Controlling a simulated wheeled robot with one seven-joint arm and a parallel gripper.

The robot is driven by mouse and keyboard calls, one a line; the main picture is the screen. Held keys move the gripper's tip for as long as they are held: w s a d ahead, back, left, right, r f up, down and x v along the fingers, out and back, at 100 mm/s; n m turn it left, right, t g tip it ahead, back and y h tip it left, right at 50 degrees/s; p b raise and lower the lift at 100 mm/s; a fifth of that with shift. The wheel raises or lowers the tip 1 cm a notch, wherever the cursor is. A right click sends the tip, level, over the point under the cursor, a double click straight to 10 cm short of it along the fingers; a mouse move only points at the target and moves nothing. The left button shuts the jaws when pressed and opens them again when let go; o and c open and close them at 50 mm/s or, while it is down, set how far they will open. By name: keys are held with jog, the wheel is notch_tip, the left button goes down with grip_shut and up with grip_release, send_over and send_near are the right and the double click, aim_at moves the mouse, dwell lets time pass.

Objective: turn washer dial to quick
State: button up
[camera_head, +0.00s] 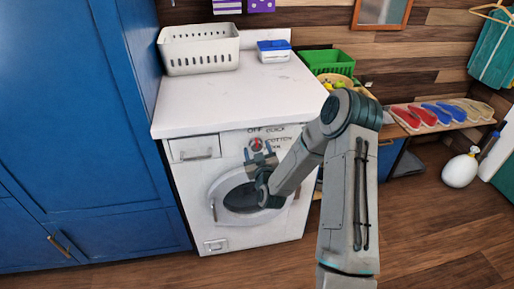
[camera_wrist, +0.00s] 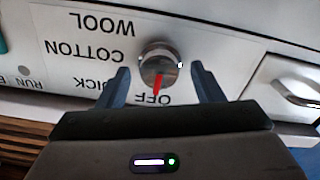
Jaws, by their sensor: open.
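The washer (camera_head: 190,185) is white and stands under a white countertop. Its round metal dial (camera_wrist: 160,54) sits on the front panel, and the dial also shows in the head view (camera_head: 256,144). The dial's red pointer is toward the OFF label (camera_wrist: 153,99). The QUICK label (camera_wrist: 100,83) is beside OFF, partly hidden by a finger; COTTON and WOOL follow around the dial. The wrist view shows the panel upside down. My gripper (camera_wrist: 160,72) is open, its fingers on either side of the dial. I cannot tell whether they touch it.
The round washer door (camera_head: 240,195) is below the dial, partly hidden by my arm. A drawer (camera_head: 194,149) is left of the dial. A cream basket (camera_head: 199,50) and a blue-and-white box (camera_head: 273,51) stand on the countertop. A tall blue cabinet (camera_head: 75,110) stands at the left.

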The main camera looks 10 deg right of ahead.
jog(key=shift+w, duration=0.55)
jog(key=c, duration=1)
jog(key=shift+o, duration=0.2)
